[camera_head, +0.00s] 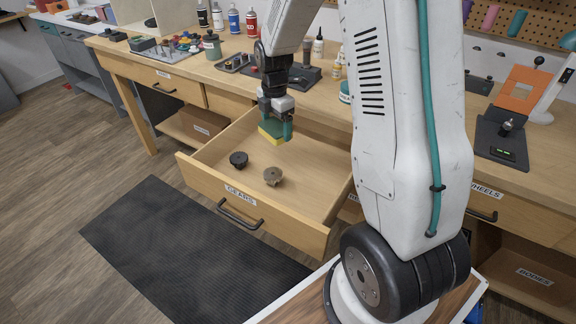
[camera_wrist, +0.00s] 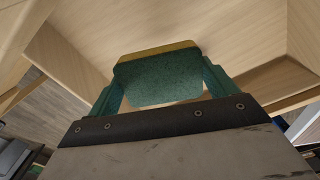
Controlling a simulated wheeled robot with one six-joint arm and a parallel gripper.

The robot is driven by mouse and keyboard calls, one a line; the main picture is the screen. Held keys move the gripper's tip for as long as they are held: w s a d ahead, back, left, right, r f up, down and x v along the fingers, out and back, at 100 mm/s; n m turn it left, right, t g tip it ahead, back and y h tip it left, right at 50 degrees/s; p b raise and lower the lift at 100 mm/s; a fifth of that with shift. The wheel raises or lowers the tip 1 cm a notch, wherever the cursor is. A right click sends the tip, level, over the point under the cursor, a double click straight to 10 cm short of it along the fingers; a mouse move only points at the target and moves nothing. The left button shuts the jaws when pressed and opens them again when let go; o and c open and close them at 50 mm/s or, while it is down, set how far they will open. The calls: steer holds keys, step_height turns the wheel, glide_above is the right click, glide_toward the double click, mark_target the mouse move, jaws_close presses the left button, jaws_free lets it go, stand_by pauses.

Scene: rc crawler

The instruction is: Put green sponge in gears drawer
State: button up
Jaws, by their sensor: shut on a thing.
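The green sponge (camera_head: 271,130), with a yellow layer, is held in my gripper (camera_head: 279,125) above the back part of the open gears drawer (camera_head: 225,215). In the wrist view the sponge (camera_wrist: 160,80) sits between the two teal fingers of my gripper (camera_wrist: 160,85), its green face toward the camera and its yellow edge at the top. The drawer is pulled well out, and its front carries a "GEARS" label and a black handle. The sponge appears raised above the drawer floor; the exact gap is hard to judge.
The rest of the floor is bare. The workbench (camera_head: 225,78) behind holds bottles and tools. A black mat (camera_head: 165,240) lies on the floor. The wheels drawer (camera_head: 487,208) is at the right.

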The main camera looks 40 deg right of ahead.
mark_target(289, 165)
steer(key=s+d+n, duration=0.1)
steer(key=s+d+f+n, duration=0.1)
steer(key=s+n, duration=0.1)
steer(key=shift+f, duration=0.2)
steer(key=shift+s+d+f+n, duration=0.1)
steer(key=shift+f+n, duration=0.25)
steer(key=shift+n, duration=0.05)
step_height(289, 165, down, 9)
steer(key=shift+f, duration=0.15)
steer(key=shift+f, duration=0.1)
